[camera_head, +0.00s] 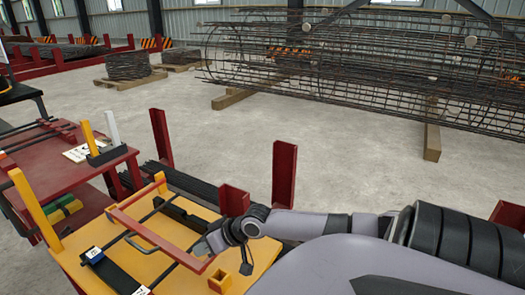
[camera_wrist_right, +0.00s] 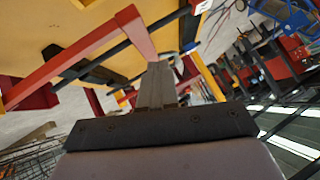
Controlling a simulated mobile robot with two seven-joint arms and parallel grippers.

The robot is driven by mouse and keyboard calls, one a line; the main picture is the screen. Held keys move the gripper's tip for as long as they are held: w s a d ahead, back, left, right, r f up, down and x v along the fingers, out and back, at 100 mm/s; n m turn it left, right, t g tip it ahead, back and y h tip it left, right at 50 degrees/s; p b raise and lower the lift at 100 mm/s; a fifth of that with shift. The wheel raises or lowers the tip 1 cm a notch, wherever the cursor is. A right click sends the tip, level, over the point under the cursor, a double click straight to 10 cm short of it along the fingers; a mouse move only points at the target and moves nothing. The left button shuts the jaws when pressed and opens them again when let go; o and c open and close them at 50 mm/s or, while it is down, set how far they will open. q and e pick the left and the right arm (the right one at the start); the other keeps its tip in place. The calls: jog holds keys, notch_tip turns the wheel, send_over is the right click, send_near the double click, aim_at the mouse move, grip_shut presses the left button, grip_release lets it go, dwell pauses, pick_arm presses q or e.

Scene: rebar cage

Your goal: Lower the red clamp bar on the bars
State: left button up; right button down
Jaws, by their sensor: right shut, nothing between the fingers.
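The red clamp bar (camera_head: 155,238) is a bent red frame over the yellow table (camera_head: 185,283). Its long side slopes down to the right, towards my right gripper (camera_head: 205,243). Dark thin bars (camera_head: 172,203) run across the table beneath it. My right gripper is at the right end of the clamp bar, with its fingers shut and nothing between them. In the right wrist view the shut fingers (camera_wrist_right: 157,85) point at a corner of the red bar (camera_wrist_right: 75,62); whether they touch it I cannot tell. My left gripper is not in view.
A red side table (camera_head: 75,178) with a small black holder stands at the left. Red posts (camera_head: 284,174) rise behind the yellow table, and a yellow post (camera_head: 35,208) stands at its left. A large rebar cage (camera_head: 350,60) lies on wooden beams behind. Open floor lies between.

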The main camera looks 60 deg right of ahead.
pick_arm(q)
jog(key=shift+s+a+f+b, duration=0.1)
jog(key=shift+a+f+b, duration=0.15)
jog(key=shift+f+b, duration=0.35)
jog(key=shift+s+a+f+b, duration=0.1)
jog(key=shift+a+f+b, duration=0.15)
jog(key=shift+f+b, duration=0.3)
pick_arm(e)
jog(key=shift+s+a+f, duration=0.1)
jog(key=shift+a+f, duration=0.25)
jog(key=shift+f, duration=0.85)
jog(key=shift+s+a+f, duration=0.15)
jog(key=shift+a+f, duration=0.15)
jog(key=shift+f, duration=0.9)
jog(key=shift+s+a+f, duration=0.1)
jog(key=shift+a+f, duration=0.25)
jog(key=shift+f, duration=0.85)
jog(key=shift+s, duration=0.1)
pick_arm(q)
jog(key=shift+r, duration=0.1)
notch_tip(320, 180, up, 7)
jog(key=p, duration=0.7)
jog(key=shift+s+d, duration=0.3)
pick_arm(e)
jog(key=s+r, duration=0.6)
jog(key=r, duration=0.6)
jog(key=shift+s+d+r, duration=0.15)
jog(key=shift+d+r, duration=0.05)
jog(key=shift+d, duration=0.15)
